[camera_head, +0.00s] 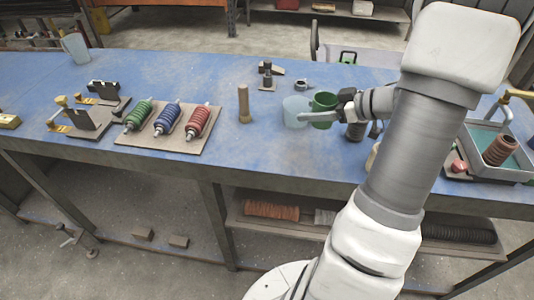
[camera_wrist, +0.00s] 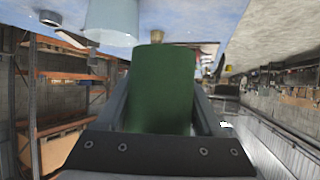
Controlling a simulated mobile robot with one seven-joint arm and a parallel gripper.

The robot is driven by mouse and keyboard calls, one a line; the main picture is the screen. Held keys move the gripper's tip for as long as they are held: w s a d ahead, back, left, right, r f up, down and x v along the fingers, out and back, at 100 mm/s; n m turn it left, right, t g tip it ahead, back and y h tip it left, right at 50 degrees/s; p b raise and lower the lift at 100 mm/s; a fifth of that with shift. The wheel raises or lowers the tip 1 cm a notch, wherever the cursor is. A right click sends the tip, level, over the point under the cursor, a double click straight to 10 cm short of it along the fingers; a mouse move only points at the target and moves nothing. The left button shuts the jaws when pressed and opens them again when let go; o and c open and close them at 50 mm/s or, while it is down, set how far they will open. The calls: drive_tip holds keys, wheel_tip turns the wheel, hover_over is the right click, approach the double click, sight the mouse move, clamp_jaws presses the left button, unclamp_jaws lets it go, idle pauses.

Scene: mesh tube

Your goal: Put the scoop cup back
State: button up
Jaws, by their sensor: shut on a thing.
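A dark green cup (camera_head: 324,101), which looks like the scoop cup, is between the fingers of my gripper (camera_head: 328,108) over the blue bench. In the wrist view, the green cup (camera_wrist: 162,90) fills the space between my two fingers (camera_wrist: 162,110), and my gripper is shut on it. A pale blue translucent cup (camera_head: 294,111) is just left of the green cup in the head view. It also shows in the wrist view (camera_wrist: 112,20), at the top. I cannot tell whether the two cups touch. My wrist hides part of the green cup's right side.
A wooden peg (camera_head: 244,104) stands left of the cups. A board with green, blue and red coils (camera_head: 168,128) lies further left. A clear pitcher (camera_head: 76,48) is at the far left. A tray (camera_head: 500,150) with a brown coil is at right. The bench's front middle is clear.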

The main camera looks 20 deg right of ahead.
drive_tip(key=b, duration=0.3)
hover_over(269, 152)
wheel_tip(269, 152, down, 7)
drive_tip(key=shift+w+r, duration=0.1)
drive_tip(key=shift+f+b, duration=0.6)
drive_tip(key=shift+f, duration=1.35)
drive_tip(key=shift+f, duration=0.15)
drive_tip(key=o, duration=1.5)
drive_tip(key=shift+r, duration=0.25)
drive_tip(key=p+v, duration=0.2)
drive_tip(key=v, duration=1)
drive_tip(key=shift+f+p, duration=0.15)
drive_tip(key=shift+p, duration=0.25)
